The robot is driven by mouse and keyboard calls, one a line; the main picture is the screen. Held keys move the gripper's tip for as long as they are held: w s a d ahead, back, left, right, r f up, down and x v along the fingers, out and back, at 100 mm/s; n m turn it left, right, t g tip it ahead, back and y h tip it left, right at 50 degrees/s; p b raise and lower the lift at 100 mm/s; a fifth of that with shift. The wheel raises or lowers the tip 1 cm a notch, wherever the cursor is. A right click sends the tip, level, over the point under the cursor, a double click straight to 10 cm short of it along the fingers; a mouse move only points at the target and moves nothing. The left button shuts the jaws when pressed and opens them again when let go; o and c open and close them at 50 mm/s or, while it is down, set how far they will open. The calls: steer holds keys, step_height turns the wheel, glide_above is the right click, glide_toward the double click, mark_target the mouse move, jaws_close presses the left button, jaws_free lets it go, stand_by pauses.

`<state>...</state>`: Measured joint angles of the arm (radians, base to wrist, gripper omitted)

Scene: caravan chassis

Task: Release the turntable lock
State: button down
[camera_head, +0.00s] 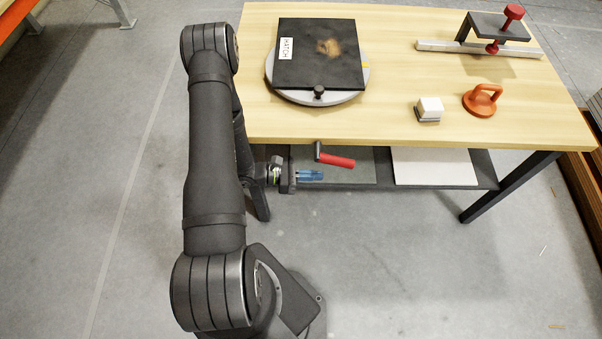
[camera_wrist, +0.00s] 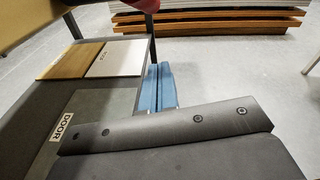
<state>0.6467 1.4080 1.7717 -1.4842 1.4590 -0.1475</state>
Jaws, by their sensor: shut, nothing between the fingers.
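The turntable is a light grey disc (camera_head: 290,97) on the wooden table, under a black panel labelled HATCH (camera_head: 340,77). A small black knob (camera_head: 319,91) sits at its front rim and a yellow mark (camera_head: 366,64) at its right. A red-handled lever (camera_head: 338,161) with a dark end shows at the table's front edge, below the turntable; whether it is the lock is unclear. A red piece (camera_wrist: 205,3) is cut off at the top of the wrist view. My gripper (camera_head: 318,175), with blue fingers (camera_wrist: 161,88), is shut and empty, just below the red handle in the head view.
The lower shelf holds a dark panel labelled DOOR (camera_wrist: 80,115), a brown panel (camera_wrist: 70,60) and a white panel (camera_wrist: 110,60). On the table are an orange suction cup (camera_head: 482,101), a white block (camera_head: 429,108) and a clamp on a rail (camera_head: 495,27).

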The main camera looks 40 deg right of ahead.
mark_target(338, 162)
steer(key=shift+s+d+r, duration=0.7)
steer(key=shift+d+r, duration=0.15)
steer(key=shift+d, duration=0.2)
steer(key=shift+s+d+r, duration=0.65)
steer(key=shift+d+r, duration=0.15)
steer(key=shift+d, duration=0.2)
steer(key=shift+s+d+r+g+h, duration=0.2)
steer(key=shift+s+r+g+h, duration=0.05)
steer(key=shift+g+h, duration=0.3)
steer(key=shift+s+d+r, duration=0.15)
steer(key=shift+d+r, duration=0.05)
steer(key=shift+r, duration=0.1)
steer(key=shift+s+d+r+g+h, duration=0.15)
steer(key=shift+s+r+g+h, duration=0.1)
steer(key=shift+g+h, duration=0.25)
steer(key=shift+s+d+r+g+h, duration=0.15)
steer(key=shift+d+r+g+h, duration=0.05)
steer(key=shift+r+g+h, duration=0.75)
steer(key=shift+f, duration=0.15)
